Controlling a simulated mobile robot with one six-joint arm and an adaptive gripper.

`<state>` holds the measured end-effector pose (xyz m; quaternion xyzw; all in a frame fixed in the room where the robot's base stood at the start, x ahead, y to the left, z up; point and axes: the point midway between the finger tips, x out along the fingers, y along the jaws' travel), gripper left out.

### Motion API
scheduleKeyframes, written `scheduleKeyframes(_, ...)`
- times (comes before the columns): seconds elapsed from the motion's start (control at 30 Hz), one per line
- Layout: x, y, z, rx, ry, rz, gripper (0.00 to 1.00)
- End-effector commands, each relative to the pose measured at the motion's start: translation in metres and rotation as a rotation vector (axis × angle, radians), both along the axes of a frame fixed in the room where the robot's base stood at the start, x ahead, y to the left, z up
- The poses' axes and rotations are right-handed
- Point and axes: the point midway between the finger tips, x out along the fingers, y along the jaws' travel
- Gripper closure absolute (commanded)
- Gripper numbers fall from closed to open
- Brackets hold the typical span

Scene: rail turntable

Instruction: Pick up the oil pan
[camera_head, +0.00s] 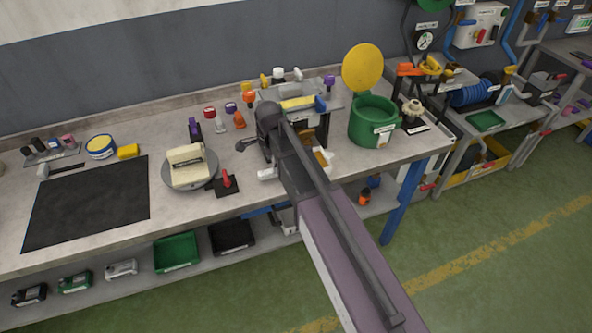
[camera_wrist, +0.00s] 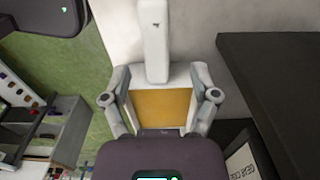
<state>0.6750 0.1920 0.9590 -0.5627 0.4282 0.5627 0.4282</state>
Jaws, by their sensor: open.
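In the wrist view, a pale, pan-like thing with an ochre inner face (camera_wrist: 160,105) lies between my fingers; it looks like the oil pan, but I cannot be sure. A pale rounded bar (camera_wrist: 155,40) extends beyond it, like a handle. My gripper (camera_wrist: 160,84) is open, one grey finger on each side of the pale thing. I cannot tell whether the fingers touch it. In the head view, my arm hides most of the gripper and this spot near the bench's front edge.
In the wrist view, a dark block (camera_wrist: 275,85) stands close on the right. In the head view, a green pot (camera_head: 366,125) with a raised yellow lid (camera_head: 362,67) is to the right. A turntable (camera_head: 170,179) bears a cream part, left. A black mat (camera_head: 88,202) lies bare.

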Motion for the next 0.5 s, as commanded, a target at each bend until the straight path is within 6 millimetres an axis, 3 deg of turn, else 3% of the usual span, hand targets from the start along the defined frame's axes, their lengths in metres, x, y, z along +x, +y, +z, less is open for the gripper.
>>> scheduleKeyframes(0.27,-0.001,-0.001,-0.005,0.0,0.0,-0.001,0.23)
scheduleKeyframes(0.5,-0.003,-0.004,-0.021,0.0,0.0,-0.001,0.23)
